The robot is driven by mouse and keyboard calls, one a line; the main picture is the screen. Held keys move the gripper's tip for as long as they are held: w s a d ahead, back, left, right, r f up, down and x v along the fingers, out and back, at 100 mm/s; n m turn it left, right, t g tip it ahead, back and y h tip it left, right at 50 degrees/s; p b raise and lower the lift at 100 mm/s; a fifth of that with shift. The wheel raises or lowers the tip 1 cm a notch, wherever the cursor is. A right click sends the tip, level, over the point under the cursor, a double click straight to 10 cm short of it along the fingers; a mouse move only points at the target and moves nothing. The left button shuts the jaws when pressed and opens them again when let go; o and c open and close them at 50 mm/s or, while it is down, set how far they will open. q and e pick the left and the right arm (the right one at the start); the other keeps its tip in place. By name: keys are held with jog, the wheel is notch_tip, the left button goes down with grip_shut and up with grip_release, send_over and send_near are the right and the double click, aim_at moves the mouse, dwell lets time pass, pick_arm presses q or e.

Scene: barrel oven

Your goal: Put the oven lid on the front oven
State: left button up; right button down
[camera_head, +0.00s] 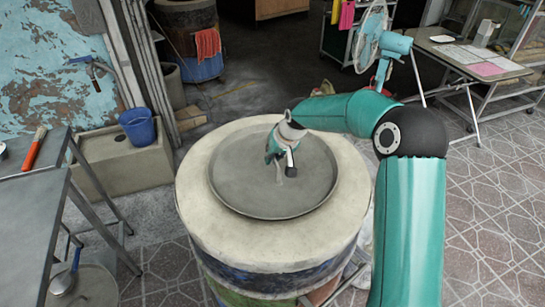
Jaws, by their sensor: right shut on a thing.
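The front oven (265,250) is a barrel with a thick pale round top and a painted side, in the middle of the view. The grey round oven lid (240,185) lies flat over the middle of its top, with the pale rim showing all around. I cannot tell whether the lid touches the oven everywhere. My right gripper (281,163) points down at the lid's centre and is shut on its handle, which is mostly hidden by the fingers. My left gripper is not in view.
A second barrel oven (190,50) with an orange cloth (208,43) stands at the back. A metal table (25,215) with a brush (35,148) is at left, near a blue bucket (137,127). A fan (380,45) and a table (470,55) are at back right. Tiled floor at right is clear.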

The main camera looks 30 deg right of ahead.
jog(key=c, duration=1.7)
grip_release()
jog(key=o, duration=0.5)
jog(key=shift+r, duration=0.1)
jog(key=v, duration=1.2)
